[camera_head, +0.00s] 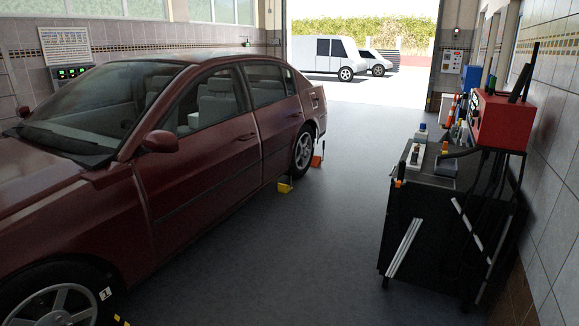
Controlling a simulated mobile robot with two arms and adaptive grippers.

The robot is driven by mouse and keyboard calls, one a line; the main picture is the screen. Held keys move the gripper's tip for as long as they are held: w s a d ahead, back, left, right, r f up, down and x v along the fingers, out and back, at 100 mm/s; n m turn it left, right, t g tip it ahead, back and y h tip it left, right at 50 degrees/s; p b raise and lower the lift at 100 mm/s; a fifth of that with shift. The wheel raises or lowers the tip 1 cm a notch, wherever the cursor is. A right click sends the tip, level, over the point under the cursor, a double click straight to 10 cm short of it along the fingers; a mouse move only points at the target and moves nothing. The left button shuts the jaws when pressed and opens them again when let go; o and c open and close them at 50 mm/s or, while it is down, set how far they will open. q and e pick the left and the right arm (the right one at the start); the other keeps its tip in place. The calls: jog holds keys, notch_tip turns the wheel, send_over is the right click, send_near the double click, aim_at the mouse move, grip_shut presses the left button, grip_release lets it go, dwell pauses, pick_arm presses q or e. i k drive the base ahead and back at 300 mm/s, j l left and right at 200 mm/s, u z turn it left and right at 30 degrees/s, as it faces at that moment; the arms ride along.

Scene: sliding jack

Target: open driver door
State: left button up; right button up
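A dark red car (90,215) stands on the left side of the workshop, its front toward me. Its front side door (195,195) faces the open floor and looks shut, flush with the body. The door's window (205,100) shows pale seats inside. A side mirror (161,141) sticks out at the front of that door. Neither of my grippers is in view.
Grey floor (290,250) lies free between the car and a black tool cart (425,235) at the right. A red box (502,120) stands above the cart. Yellow (284,187) and orange (317,161) items sit near the rear wheel. White vehicles (327,55) stand outside the open doorway.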

aim_at(187, 181)
jog(key=i, duration=2.65)
